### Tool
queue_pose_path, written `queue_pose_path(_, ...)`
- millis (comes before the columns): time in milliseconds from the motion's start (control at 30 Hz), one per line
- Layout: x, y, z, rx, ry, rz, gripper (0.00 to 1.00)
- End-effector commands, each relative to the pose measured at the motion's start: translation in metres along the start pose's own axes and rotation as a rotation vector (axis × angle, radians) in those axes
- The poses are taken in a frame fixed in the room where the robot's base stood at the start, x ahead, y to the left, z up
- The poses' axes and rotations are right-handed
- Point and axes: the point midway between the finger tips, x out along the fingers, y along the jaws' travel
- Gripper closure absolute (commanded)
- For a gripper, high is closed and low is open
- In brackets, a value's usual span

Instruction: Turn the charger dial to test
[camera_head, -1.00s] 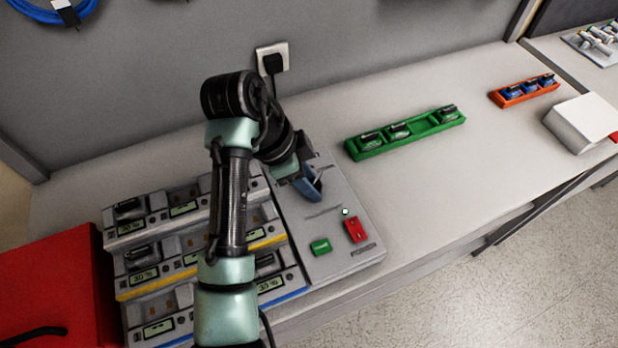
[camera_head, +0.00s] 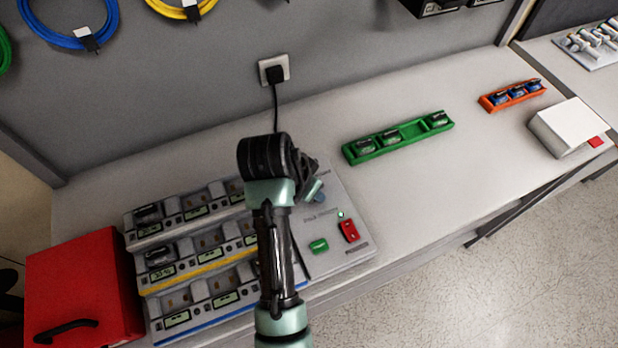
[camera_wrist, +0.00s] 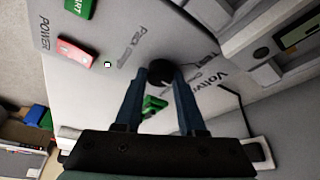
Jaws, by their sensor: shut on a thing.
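The charger (camera_head: 352,208) has a grey sloping control panel at its right end, with a green start button (camera_head: 318,246) and a red power switch (camera_head: 348,231). The black round dial (camera_wrist: 160,72) sits on this panel in the wrist view. My gripper (camera_wrist: 159,76) is shut on the dial, one blue-grey finger on each side. Printed labels surround the dial but are too blurred to read fully, and its pointer setting cannot be told. In the head view my gripper (camera_head: 319,196) is over the panel's upper part and the dial is hidden.
Rows of battery bays (camera_head: 195,240) stand left of my arm, beside a red case (camera_head: 80,285). A green tray (camera_head: 362,151), an orange tray (camera_head: 490,104) and a white box (camera_head: 566,127) lie to the right. A plug sits in the wall outlet (camera_head: 266,68). Bare bench lies between.

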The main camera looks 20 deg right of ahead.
Motion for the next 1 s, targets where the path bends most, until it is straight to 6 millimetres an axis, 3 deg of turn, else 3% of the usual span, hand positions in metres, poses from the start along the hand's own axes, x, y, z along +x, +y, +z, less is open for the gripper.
queue_pose_path(600, -0.0035, 0.0049, -0.0036, -0.523, 0.0, -0.218, 1.0)
queue_pose_path(1000, -0.0012, 0.0051, -0.0043, -0.746, 0.004, -0.311, 1.0)
